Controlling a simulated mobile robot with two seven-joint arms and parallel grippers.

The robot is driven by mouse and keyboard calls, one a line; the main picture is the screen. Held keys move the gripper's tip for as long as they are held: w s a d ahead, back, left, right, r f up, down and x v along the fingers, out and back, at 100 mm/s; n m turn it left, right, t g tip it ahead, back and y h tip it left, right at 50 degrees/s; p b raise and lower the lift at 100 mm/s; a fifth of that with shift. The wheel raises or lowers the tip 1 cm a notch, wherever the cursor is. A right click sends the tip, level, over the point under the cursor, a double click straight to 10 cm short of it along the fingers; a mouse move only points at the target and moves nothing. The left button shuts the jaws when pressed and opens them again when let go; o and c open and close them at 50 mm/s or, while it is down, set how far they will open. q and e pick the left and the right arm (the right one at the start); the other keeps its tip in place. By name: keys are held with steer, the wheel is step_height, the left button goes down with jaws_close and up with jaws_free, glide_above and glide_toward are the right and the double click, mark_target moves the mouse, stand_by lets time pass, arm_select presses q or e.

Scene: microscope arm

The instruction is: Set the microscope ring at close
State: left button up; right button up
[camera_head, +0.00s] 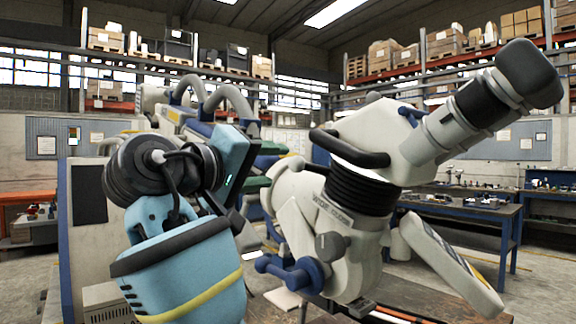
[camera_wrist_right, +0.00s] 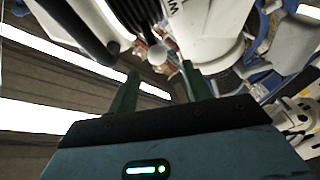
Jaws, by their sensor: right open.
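The microscope (camera_head: 345,240) is a large cream body, with a black ribbed ring (camera_head: 362,188) between its head and lower body. Lettering that looks like WIDE and CLOSE stands just below the ring. I cannot tell a pointer on the ring in the head view. My right gripper (camera_head: 278,156) is left of the ring, apart from it, with green fingers toward the microscope. In the right wrist view its two fingers (camera_wrist_right: 160,72) are spread with nothing gripped. A pale round knob (camera_wrist_right: 158,53) shows just beyond and between the tips; part of the ribbed ring (camera_wrist_right: 134,14) lies behind it.
A black handle (camera_head: 350,150) and a blue lever knob (camera_head: 292,270) stick out from the microscope. A workbench (camera_head: 470,208) stands behind at the right. Shelves with boxes (camera_head: 445,42) are far back.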

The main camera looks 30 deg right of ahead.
mark_target(291, 165)
steer(key=shift+s+d+r, duration=0.15)
steer(key=shift+s, duration=0.2)
steer(key=shift+d, duration=0.25)
steer(key=x, duration=0.7)
steer(key=shift+w+p, duration=0.25)
steer(key=shift+p, duration=0.05)
jaws_close()
